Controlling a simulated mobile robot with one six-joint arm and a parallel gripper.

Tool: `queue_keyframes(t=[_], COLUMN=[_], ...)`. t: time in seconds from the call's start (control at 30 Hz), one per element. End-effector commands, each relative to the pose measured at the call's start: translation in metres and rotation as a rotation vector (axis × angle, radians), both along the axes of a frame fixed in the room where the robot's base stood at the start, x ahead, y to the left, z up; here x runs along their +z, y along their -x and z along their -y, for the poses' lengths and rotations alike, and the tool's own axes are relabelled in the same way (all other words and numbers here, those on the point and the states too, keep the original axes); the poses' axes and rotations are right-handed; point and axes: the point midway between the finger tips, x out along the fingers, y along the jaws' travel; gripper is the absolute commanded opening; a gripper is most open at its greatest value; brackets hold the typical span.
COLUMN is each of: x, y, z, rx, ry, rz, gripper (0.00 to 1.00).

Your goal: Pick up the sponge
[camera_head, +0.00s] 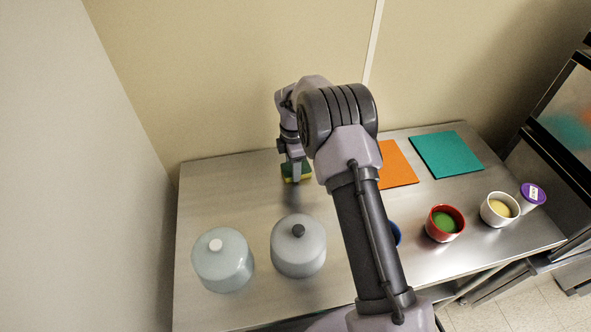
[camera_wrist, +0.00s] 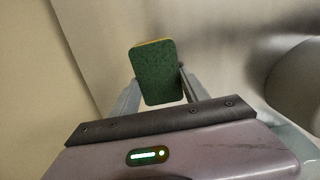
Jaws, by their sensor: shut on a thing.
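A sponge (camera_wrist: 157,75), dark green with a yellow layer, sits between the two fingers of my gripper (camera_wrist: 158,90) in the wrist view. The fingers touch it on both sides. In the head view the sponge (camera_head: 304,168) is at the back of the steel table (camera_head: 235,185), partly hidden behind my gripper (camera_head: 296,172). My gripper is shut on the sponge and points down. Whether the sponge still touches the table or is just above it, I cannot tell.
Two lidded pots (camera_head: 222,262) (camera_head: 298,248) stand at front left. Orange (camera_head: 398,165) and teal (camera_head: 446,154) mats lie at back right. A red bowl (camera_head: 434,232), white bowl (camera_head: 488,211) and purple-lidded cup (camera_head: 532,194) stand on the right. My arm partly hides a blue item (camera_head: 396,234).

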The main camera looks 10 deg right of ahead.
Motion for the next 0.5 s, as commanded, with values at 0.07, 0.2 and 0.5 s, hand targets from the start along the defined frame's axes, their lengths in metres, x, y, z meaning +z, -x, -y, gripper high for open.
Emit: queue_keyframes(t=[0.07, 0.2, 0.5], x=[0.0, 0.008, 0.039], y=[0.0, 0.0, 0.007], z=[0.0, 0.0, 0.014], rx=[0.0, 0.0, -0.003], ry=[0.0, 0.0, 0.0], rz=[0.0, 0.001, -0.001], gripper=[0.16, 0.16, 0.16])
